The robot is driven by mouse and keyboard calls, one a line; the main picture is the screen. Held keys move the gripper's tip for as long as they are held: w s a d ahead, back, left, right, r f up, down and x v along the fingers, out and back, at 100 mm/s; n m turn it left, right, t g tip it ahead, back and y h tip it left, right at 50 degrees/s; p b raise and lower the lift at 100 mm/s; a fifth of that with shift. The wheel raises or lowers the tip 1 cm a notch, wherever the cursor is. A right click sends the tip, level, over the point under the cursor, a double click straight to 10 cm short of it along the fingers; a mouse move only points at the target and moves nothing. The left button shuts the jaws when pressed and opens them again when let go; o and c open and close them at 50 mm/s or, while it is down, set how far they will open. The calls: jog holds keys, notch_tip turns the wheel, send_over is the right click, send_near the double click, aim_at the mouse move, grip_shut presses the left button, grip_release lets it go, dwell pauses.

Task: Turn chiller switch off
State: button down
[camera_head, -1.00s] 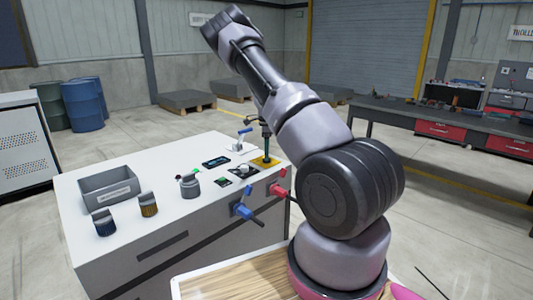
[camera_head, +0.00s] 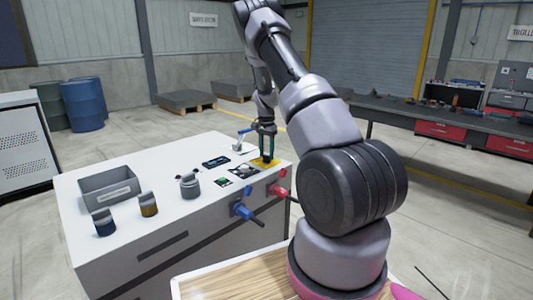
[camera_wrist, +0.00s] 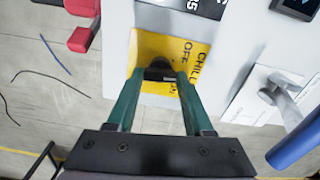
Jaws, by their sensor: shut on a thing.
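The chiller switch is a small dark knob (camera_wrist: 160,70) on a yellow plate (camera_wrist: 149,47) lettered "CHILL" and "OFF" in the wrist view. In the head view my gripper (camera_head: 267,156) points down over the plate. The fingers hide the knob there, so its turned position cannot be told.
A blue-handled valve (camera_head: 243,131) stands close by on the cabinet top. Red (camera_head: 278,190) and blue (camera_head: 243,210) handles stick out of the cabinet's front. A grey bin (camera_head: 108,188) and several jars stand left.

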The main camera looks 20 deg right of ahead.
aim_at(266, 155)
jog(key=n, duration=0.3)
jog(key=shift+n, duration=2.2)
jog(key=shift+c, duration=1.4)
grip_release()
notch_tip(266, 155, up, 11)
